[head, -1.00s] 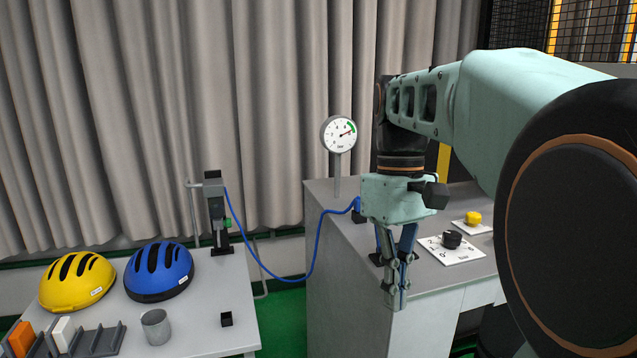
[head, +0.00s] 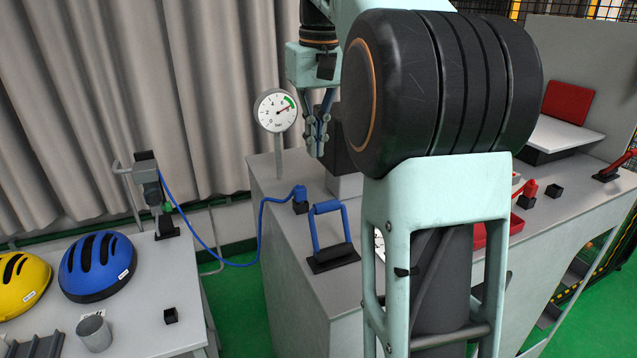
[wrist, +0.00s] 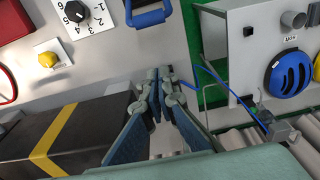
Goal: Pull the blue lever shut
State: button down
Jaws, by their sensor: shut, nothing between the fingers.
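The blue lever (head: 330,224) is a U-shaped handle on a black base plate on the grey cabinet top. It stands up from its base in the head view and is fully visible there. Part of it also shows at the top edge of the wrist view (wrist: 150,15). My gripper (head: 317,152) is shut and empty, above and behind the lever, close to the round gauge in the picture. In the wrist view the closed fingers (wrist: 158,76) are apart from the lever.
The pressure gauge (head: 276,111) stands on a post at the cabinet's back. A blue hose (head: 262,225) runs from the cabinet to the left table, which holds blue (head: 97,266) and yellow (head: 20,282) helmets. A black box with a yellow stripe (wrist: 60,135) lies near my fingers.

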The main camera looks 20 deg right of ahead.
jog(key=shift+s, duration=0.1)
notch_tip(320, 180, down, 9)
jog(key=s, duration=0.3)
jog(key=shift+b, duration=0.4)
dwell(0.7)
